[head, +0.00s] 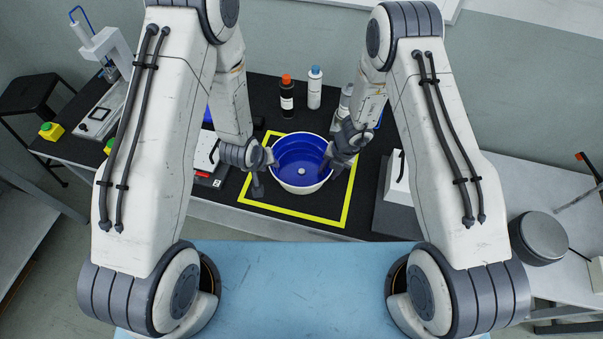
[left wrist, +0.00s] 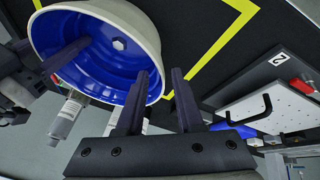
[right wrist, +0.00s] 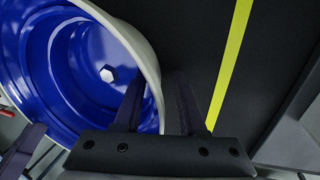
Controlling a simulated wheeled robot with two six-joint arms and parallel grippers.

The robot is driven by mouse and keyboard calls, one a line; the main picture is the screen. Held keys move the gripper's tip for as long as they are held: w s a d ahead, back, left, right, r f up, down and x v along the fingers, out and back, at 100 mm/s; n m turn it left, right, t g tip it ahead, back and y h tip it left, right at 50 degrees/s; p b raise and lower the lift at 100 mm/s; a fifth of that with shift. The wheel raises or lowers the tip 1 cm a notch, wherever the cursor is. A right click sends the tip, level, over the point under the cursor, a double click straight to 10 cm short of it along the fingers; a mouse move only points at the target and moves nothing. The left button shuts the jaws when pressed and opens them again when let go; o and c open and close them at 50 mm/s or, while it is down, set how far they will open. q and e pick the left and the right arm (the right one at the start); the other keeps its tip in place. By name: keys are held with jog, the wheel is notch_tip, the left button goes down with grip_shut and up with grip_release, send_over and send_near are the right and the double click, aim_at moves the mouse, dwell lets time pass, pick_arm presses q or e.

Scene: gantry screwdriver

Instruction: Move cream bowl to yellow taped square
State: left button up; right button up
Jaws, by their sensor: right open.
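The cream bowl (head: 302,187) with a blue inside sits upright within the yellow taped square (head: 343,208) on the black tabletop. A small pale hexagonal piece (head: 301,171) lies at its bottom. My left gripper (head: 262,174) is at the bowl's left rim; in the left wrist view its fingers (left wrist: 160,76) are apart, one inside the bowl and one outside. My right gripper (head: 338,158) is at the right rim; its fingers (right wrist: 158,78) are open astride the wall. Contact between fingers and wall cannot be told. My arms do not hide the bowl's middle.
An orange-capped bottle (head: 287,98) and a blue-capped bottle (head: 314,90) stand behind the square. A grey bottle (head: 345,101) is near my right arm. A white-topped fixture (head: 205,155) stands left, and a grey-based block (head: 396,192) stands right.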

jog(key=shift+r, duration=0.1)
pick_arm(q)
jog(key=v, duration=0.5)
pick_arm(e)
jog(key=v, duration=1.1)
jog(key=shift+d+r, duration=0.2)
jog(key=shift+r, duration=0.2)
